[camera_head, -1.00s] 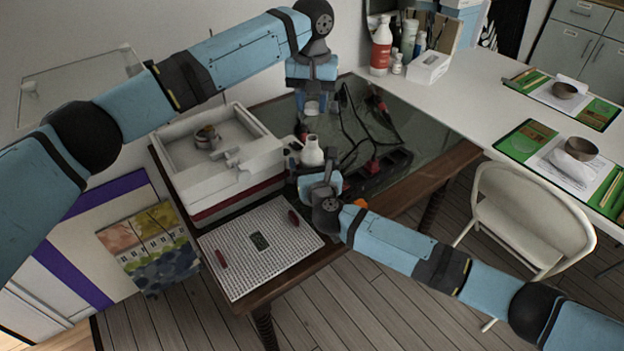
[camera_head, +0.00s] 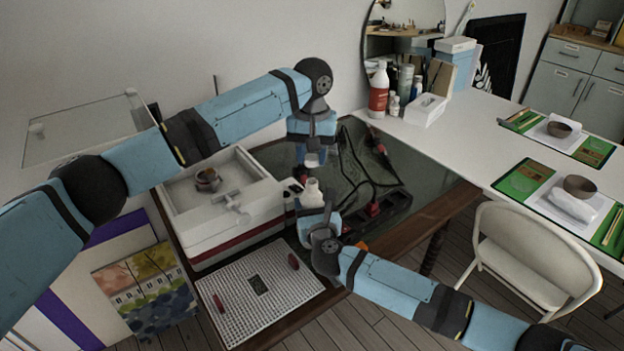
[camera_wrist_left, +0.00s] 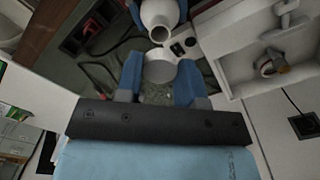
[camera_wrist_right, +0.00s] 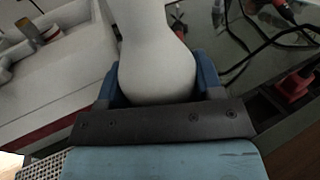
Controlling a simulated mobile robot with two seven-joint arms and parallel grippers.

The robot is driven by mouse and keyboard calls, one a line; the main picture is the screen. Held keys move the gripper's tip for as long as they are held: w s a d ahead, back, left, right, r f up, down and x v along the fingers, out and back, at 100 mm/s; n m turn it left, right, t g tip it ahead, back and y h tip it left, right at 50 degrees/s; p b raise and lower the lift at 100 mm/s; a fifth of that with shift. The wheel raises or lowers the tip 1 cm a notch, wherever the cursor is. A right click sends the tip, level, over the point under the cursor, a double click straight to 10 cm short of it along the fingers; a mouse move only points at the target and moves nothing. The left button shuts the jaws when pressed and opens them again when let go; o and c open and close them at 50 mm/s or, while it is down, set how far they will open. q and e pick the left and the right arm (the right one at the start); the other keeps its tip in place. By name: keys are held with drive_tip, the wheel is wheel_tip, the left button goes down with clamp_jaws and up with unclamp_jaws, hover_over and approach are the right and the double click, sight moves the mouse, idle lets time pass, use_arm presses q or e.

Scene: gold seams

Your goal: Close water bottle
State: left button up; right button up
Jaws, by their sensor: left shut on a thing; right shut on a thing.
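The white water bottle (camera_head: 312,195) is upright just above the table, its neck facing up. My right gripper (camera_wrist_right: 155,85) is shut around the bottle's lower body, which also fills the right wrist view (camera_wrist_right: 150,50). My left gripper (camera_wrist_left: 160,78) is shut on a pale round cap (camera_wrist_left: 160,67). In the head view, my left gripper (camera_head: 314,160) is above the bottle, with a small gap between them. In the left wrist view, the bottle's open neck (camera_wrist_left: 159,33) lies just beyond the cap, apart from it.
A white sink box (camera_head: 215,225) holding a small cup (camera_head: 207,180) stands left of the bottle. A white grid mat (camera_head: 240,310) lies in front of it. Dark cables and red-handled tools (camera_head: 372,206) lie on the glass tabletop to the right. A white chair (camera_head: 535,250) stands further right.

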use_arm(q)
drive_tip(key=shift+f, duration=1.5)
drive_tip(key=shift+f, duration=0.85)
drive_tip(key=shift+f, duration=0.55)
